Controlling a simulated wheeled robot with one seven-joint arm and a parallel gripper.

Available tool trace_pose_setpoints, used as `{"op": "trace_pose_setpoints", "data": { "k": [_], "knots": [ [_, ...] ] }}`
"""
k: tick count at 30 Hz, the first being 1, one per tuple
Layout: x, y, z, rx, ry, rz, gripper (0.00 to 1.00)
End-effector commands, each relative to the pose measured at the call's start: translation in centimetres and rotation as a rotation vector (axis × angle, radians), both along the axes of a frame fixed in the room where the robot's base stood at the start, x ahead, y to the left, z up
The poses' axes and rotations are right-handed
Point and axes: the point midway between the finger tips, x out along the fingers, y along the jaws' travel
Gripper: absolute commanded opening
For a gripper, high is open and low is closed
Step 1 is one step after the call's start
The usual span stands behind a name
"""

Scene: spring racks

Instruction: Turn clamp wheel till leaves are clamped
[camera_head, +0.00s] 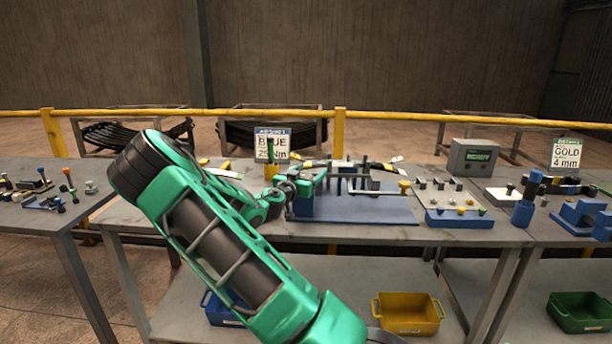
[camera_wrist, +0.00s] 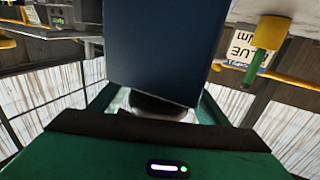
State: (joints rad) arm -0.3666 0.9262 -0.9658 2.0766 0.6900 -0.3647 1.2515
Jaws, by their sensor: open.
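My gripper (camera_head: 284,190) is at the left end of the blue clamp fixture (camera_head: 380,211) on the middle bench. In the wrist view the blue block of the fixture (camera_wrist: 155,50) fills the upper middle, close in front of my gripper (camera_wrist: 155,108). The jaws are open, one on each side of a dark rounded part (camera_wrist: 158,106) at the block's lower edge. This may be the clamp wheel, but I cannot tell for sure, nor whether the jaws touch it. The leaves (camera_head: 345,163) appear as long thin strips across the fixture. Their clamped state cannot be told.
A blue panel with several knobs (camera_head: 455,209) and a grey display box (camera_head: 474,157) stand to the right. A "BLUE" sign (camera_head: 272,144) and a green-and-yellow tool (camera_head: 271,165) stand behind my gripper; the tool also shows in the wrist view (camera_wrist: 266,45). A yellow bin (camera_head: 408,318) is below.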

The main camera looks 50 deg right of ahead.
Motion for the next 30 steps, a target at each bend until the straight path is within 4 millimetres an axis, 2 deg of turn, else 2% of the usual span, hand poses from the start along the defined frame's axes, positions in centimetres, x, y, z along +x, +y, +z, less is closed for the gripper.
{"op": "trace_pose_setpoints", "data": {
  "k": [1, 3, 6, 14, 20, 30],
  "knots": [
    [0.0, 0.0, 0.0, 0.000, 0.000, 0.000, 0.64],
    [0.0, 0.0, 0.0, 0.000, 0.000, 0.000, 0.48],
    [0.0, 0.0, 0.0, 0.000, 0.000, 0.001, 0.28],
    [0.1, 0.1, 0.0, -0.001, -0.001, -0.012, 0.28],
    [-0.1, 0.1, 0.0, -0.001, -0.001, -0.084, 0.28],
    [-1.1, 0.0, -0.1, 0.000, -0.003, -0.359, 0.28]
  ]
}}
